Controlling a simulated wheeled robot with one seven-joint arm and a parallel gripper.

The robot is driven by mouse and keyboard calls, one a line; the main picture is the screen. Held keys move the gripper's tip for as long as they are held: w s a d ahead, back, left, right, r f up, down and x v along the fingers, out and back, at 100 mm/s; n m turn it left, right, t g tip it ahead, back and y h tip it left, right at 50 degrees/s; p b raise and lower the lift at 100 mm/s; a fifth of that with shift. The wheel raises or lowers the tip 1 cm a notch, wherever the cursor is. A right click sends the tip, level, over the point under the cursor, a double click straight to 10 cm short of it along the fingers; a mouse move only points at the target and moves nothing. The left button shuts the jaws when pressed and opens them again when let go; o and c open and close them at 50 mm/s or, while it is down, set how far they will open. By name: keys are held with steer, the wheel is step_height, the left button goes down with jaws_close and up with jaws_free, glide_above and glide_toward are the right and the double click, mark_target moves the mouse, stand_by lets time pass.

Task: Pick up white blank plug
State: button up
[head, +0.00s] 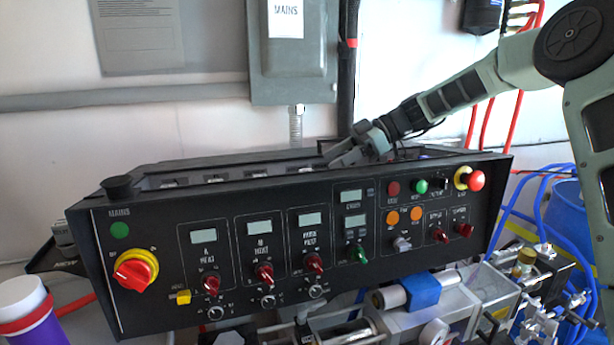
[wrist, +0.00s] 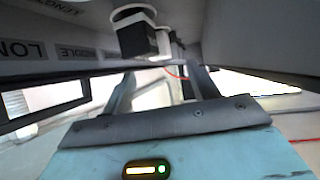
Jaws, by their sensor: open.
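My gripper (head: 346,154) is over the open top of the black control panel, towards its right half. In the wrist view my gripper (wrist: 163,82) shows two fingers spread apart, with nothing held between them. A dark block with a pale rounded rim (wrist: 136,30) is just beyond the fingers, left of centre. I cannot tell whether it is the white blank plug. A small white piece (wrist: 162,57) shows beside it, partly hidden. In the head view, several small pale pieces sit in the panel's top recess, too small to identify.
The control panel (head: 150,215) carries knobs, displays and a red emergency button (head: 475,180). Labels (wrist: 76,52) run along a grey surface in the wrist view. A grey MAINS box (head: 293,70) is on the wall behind. Blue and red hoses crowd the right.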

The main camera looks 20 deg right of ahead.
steer(key=p+x, duration=0.2)
steer(key=x, duration=0.4)
steer(key=shift+p, duration=0.4)
steer(key=shift+a+f, duration=0.15)
steer(key=shift+a, duration=0.1)
steer(key=c, duration=1.1)
